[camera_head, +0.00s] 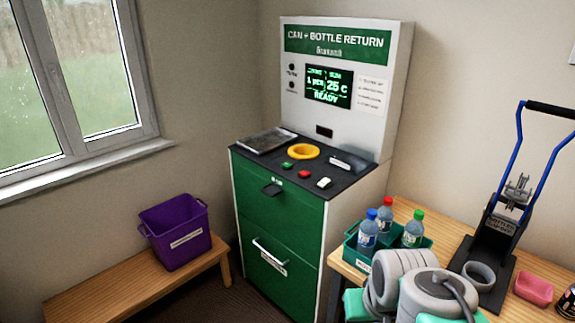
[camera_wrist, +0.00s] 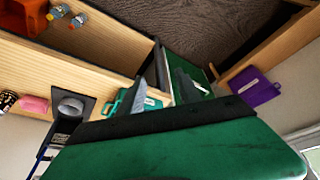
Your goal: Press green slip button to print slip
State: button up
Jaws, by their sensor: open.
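The can and bottle return machine (camera_head: 345,105) stands in the corner in the head view. Its green button (camera_head: 287,165) sits at the left of a row on the black top, beside a red button (camera_head: 304,173) and a white one (camera_head: 323,182). The lit screen (camera_head: 328,86) shows 1 pcs, 25 c and READY. My gripper (camera_wrist: 165,82) shows in the wrist view, its two grey fingers apart with nothing seen held. It is away from the buttons, which do not show in that view. In the head view my grey arm is at the bottom right.
A yellow ring (camera_head: 303,151) and a grey pad (camera_head: 267,140) are on the machine's top. A teal crate (camera_head: 351,256) of bottles and a black can crusher (camera_head: 485,265) stand on the right table. A purple bin (camera_head: 178,233) stands on the left bench.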

grip_shut()
dwell(1.0)
